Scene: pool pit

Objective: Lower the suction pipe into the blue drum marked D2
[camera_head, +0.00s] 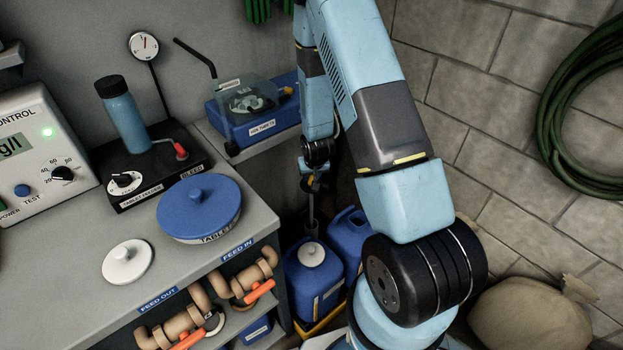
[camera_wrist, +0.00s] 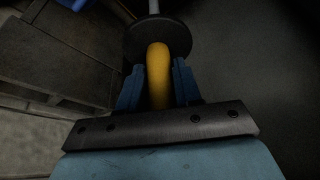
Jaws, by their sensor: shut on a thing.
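My gripper (camera_head: 314,172) hangs down behind the workbench in the head view. In the wrist view its two blue fingers (camera_wrist: 157,88) are shut on the yellow curved handle (camera_wrist: 158,70) of the suction pipe. A black disc (camera_wrist: 135,42) and a grey shaft (camera_wrist: 154,7) lie beyond the handle. In the head view the pipe (camera_head: 312,212) points down above a blue drum (camera_head: 312,283) with a white round top piece (camera_head: 311,254). I cannot tell whether the pipe's lower end touches it or is inside. A second blue drum (camera_head: 350,237) stands beside it. No D2 mark is readable.
The workbench (camera_head: 75,262) with a blue round lid (camera_head: 199,204) and a white lid (camera_head: 127,262) is at left. A blue box (camera_head: 258,122) stands at its back. A sack (camera_head: 530,318) and a green hose (camera_head: 585,115) are at right. The drums stand in a yellow-edged tray (camera_head: 322,322).

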